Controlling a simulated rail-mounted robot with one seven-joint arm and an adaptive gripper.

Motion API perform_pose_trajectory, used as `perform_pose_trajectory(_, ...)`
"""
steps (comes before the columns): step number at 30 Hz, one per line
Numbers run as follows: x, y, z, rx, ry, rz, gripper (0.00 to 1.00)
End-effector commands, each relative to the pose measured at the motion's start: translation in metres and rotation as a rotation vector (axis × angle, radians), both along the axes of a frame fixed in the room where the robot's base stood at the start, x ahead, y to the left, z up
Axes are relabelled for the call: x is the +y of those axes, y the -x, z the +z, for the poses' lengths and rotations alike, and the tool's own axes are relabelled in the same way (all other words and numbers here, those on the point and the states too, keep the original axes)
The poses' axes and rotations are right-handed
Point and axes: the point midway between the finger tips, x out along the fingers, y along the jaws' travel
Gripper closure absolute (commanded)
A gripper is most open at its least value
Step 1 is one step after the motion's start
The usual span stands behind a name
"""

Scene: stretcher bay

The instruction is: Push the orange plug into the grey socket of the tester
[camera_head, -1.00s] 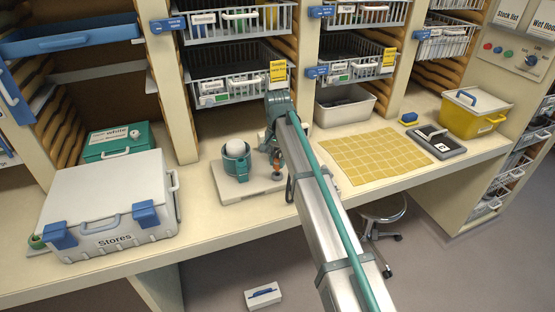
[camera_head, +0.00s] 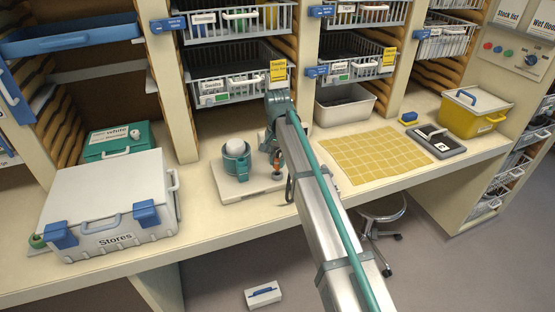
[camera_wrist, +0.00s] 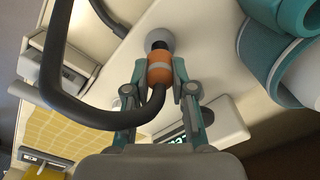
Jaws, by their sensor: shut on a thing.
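A thick black cable (camera_wrist: 62,88) loops from the plug's near end. The round grey socket (camera_wrist: 160,39) is straight ahead of the plug, with a dark opening. The plug's front end is at this opening; how deep it reaches cannot be told. In the head view my gripper is at the right side of the white board (camera_head: 232,193), mostly hidden by my arm.
A teal holder (camera_head: 236,163) with a white ball stands on the board, close to my gripper's left. A white unit with a lit display (camera_wrist: 203,122) shows in the wrist view. A Stores case (camera_head: 105,205) is at left, a yellow grid mat (camera_head: 370,152) at right.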

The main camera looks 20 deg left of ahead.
Motion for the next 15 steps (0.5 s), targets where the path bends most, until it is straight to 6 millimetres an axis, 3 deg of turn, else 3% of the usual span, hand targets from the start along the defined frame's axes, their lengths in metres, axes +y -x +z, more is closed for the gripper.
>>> perform_pose_trajectory(15,-0.0001,0.0001,-0.006,0.0,0.0,0.0,1.0)
